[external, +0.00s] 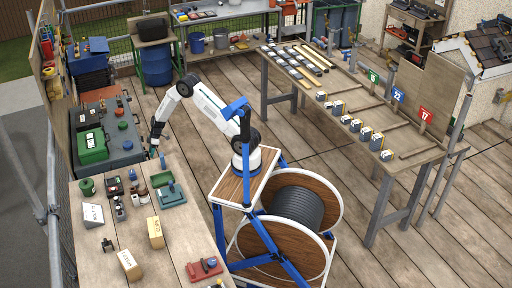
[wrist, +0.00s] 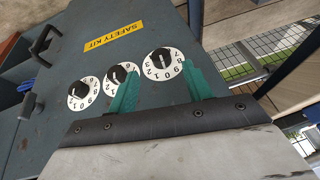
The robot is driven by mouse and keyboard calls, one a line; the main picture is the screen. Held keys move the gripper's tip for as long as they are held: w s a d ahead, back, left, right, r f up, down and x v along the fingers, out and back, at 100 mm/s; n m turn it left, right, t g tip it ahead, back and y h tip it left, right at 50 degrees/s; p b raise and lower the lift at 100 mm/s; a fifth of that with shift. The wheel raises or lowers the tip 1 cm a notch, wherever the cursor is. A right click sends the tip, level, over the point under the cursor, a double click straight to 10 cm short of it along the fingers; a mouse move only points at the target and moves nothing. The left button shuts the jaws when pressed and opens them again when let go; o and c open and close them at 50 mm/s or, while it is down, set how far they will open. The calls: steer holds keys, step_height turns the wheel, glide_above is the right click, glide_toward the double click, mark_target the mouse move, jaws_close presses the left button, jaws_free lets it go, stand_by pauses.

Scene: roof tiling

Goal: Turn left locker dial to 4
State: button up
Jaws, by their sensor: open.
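The grey locker (wrist: 105,60) carries a yellow SAFETY KIT label (wrist: 113,36) and three white numbered dials with black knobs. The left dial (wrist: 82,94) is farthest from my fingers. The middle dial (wrist: 120,77) is partly covered by my left-hand finger. The right dial (wrist: 163,62) lies between the ends of my two green fingers in the picture. My gripper (wrist: 160,75) is open, and I cannot tell whether it touches a dial. I cannot read the dial settings with certainty. In the external view my gripper (external: 154,147) is low beside the grey cabinet, and the dials cannot be made out.
A green case (external: 91,147) lies on the grey cabinet (external: 126,140). The workbench (external: 110,235) in front holds several small tools, blocks and a red item (external: 204,268). A blue barrel (external: 156,66) stands behind my arm.

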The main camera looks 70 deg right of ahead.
steer(key=x, duration=0.5)
steer(key=shift+a+f, duration=0.2)
steer(key=shift+f, duration=0.15)
steer(key=c, duration=1)
